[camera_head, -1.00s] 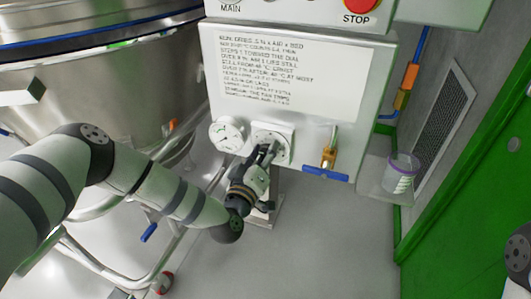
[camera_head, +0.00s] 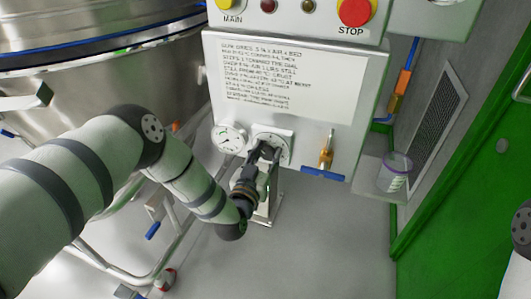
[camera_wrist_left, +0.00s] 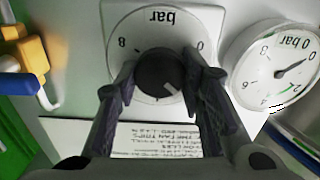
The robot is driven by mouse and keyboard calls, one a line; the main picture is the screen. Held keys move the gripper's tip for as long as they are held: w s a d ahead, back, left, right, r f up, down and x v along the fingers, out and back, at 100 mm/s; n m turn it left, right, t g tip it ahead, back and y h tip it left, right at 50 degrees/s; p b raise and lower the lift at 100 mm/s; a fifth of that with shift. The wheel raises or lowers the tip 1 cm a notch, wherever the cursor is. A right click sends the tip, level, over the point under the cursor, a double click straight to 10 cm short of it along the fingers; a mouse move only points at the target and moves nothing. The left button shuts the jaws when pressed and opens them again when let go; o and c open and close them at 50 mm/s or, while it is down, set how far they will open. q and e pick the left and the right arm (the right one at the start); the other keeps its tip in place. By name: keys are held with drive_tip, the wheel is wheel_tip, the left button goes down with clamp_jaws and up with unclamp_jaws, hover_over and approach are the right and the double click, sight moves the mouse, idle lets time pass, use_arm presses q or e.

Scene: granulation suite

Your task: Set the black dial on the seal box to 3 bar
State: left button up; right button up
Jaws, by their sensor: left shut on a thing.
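The seal box (camera_head: 310,135) is a pale panel with printed text. The black dial (camera_wrist_left: 158,72) sits on a round white scale plate (camera_wrist_left: 150,28) marked "bar", upside down in the left wrist view, with 0 at right and 8 at left. The dial's white mark points to the lower right there; the number it faces is not readable. My left gripper (camera_wrist_left: 163,88) is shut on the dial, one finger on each side. In the head view the left gripper (camera_head: 266,155) reaches the square dial plate (camera_head: 285,138) and hides the dial. My right gripper is out of view.
A pressure gauge (camera_head: 229,138) is just left of the dial; it also shows in the left wrist view (camera_wrist_left: 275,65). A brass valve with a blue handle (camera_head: 323,173) is to the right. A clear cup (camera_head: 394,172) stands on a side shelf. A steel vessel fills the left.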

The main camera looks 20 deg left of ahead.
use_arm(q)
drive_tip(key=shift+f+m, duration=0.1)
drive_tip(key=shift+m, duration=1.5)
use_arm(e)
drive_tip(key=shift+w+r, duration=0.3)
use_arm(q)
drive_tip(key=shift+s+f, duration=0.1)
drive_tip(key=o, duration=1.1)
drive_tip(key=shift+o, duration=0.2)
drive_tip(key=s, duration=1.2)
drive_tip(key=shift+a, duration=0.2)
